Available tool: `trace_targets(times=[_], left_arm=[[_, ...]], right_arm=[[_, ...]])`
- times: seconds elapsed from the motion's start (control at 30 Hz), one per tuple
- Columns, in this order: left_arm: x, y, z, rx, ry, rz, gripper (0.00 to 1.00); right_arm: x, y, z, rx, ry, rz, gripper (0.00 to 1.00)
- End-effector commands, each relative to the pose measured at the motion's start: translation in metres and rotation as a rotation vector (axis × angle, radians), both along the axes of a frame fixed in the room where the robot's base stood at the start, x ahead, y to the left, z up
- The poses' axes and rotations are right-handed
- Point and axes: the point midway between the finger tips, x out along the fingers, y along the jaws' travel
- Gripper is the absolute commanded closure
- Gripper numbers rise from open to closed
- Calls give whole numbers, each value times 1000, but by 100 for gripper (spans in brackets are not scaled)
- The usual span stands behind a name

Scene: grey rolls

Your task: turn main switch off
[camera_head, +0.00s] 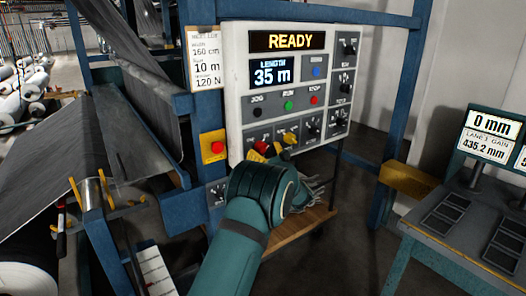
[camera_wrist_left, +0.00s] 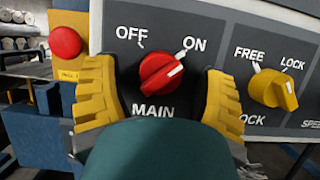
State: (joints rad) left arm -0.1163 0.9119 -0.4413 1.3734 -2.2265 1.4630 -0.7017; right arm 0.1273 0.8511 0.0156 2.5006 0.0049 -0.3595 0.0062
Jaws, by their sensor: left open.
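The red main switch (camera_wrist_left: 161,72) is a round knob on the grey panel, labelled MAIN, with OFF at its upper left and ON at its upper right. Its white mark points up and right, towards ON. My left gripper (camera_wrist_left: 158,88) is open, with one yellow finger on each side of the knob and a gap visible on both sides. In the head view, the left gripper (camera_head: 268,153) is at the lower part of the control panel (camera_head: 239,85), partly hiding the switch (camera_head: 261,147). My right gripper is in neither view.
A yellow FREE/LOCK knob (camera_wrist_left: 274,89) sits right of the switch. A red push button (camera_wrist_left: 65,42) on a yellow box is to the left. The display (camera_head: 290,40) reads READY. A blue post (camera_head: 396,120) stands right of the panel, and a bench (camera_head: 455,250) is farther right.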

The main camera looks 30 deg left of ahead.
Motion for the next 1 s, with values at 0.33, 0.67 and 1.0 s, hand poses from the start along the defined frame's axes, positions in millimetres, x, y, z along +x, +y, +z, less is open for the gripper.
trace_targets(times=[0.33,0.67,1.0], left_arm=[[0,0,0,0,-1,0,70],[0,0,0,-4,-10,0,99],[1,-1,-2,-61,-152,-1,99]], right_arm=[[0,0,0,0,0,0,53],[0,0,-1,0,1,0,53],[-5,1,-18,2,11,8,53]])
